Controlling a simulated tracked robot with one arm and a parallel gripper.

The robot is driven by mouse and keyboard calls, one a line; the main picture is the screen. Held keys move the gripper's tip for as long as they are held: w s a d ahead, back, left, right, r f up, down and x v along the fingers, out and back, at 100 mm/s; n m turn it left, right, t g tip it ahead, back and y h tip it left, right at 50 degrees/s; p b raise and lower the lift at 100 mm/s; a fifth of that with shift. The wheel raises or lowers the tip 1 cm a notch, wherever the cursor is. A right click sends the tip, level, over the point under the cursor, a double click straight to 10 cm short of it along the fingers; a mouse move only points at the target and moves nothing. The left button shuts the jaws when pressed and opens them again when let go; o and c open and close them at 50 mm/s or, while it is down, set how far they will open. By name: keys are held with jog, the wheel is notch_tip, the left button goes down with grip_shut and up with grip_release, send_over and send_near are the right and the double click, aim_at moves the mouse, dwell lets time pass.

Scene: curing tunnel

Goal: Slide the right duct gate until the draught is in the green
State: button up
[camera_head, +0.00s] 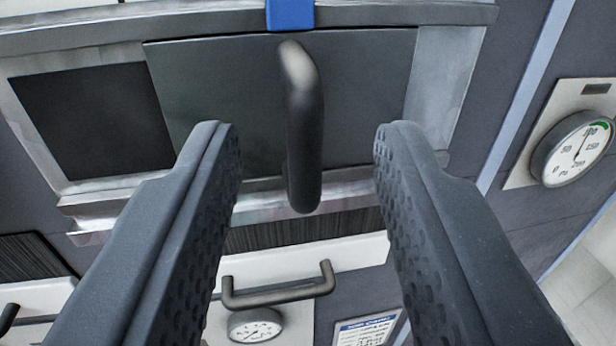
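A dark grey sliding gate (380,90) sits in a metal frame, with a dark opening (85,115) uncovered to its left. Its upright black bar handle (305,120) stands out towards me. My gripper (306,142) is open, with one finger on each side of the handle and a clear gap on both sides. Whether the fingertips reach as deep as the bar is hard to tell. A round draught gauge (575,148) is on the right wall. Its needle points up and slightly right, near the 100 mark; the green band lies at the dial's upper right, and the needle appears to its left.
A blue block (290,14) is on the frame's top rail above the handle. Below are a horizontal black handle (278,292), a smaller gauge (255,325) and a printed notice (367,330). Another handle (8,318) shows at lower left.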

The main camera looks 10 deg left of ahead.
jog(key=s+d+b, duration=0.1)
jog(key=s+b, duration=0.1)
jog(key=s, duration=0.7)
jog(key=shift+s+b, duration=0.3)
jog(key=shift+s, duration=0.1)
jog(key=s+a+f+b, duration=0.2)
jog(key=f+b, duration=0.2)
jog(key=f, duration=0.6)
jog(key=s+a+f+m+g+h+b, duration=0.1)
jog(key=s+a+f+b, duration=0.1)
jog(key=f, duration=0.7)
jog(key=s+a+f+g+h+b, duration=0.1)
jog(key=s+a+f+b, duration=0.1)
jog(key=f+b, duration=0.4)
notch_tip(320, 180, down, 5)
jog(key=shift+s+a+r, duration=0.15)
jog(key=shift+s+a, duration=0.2)
jog(key=shift+a, duration=0.5)
dwell(2.2)
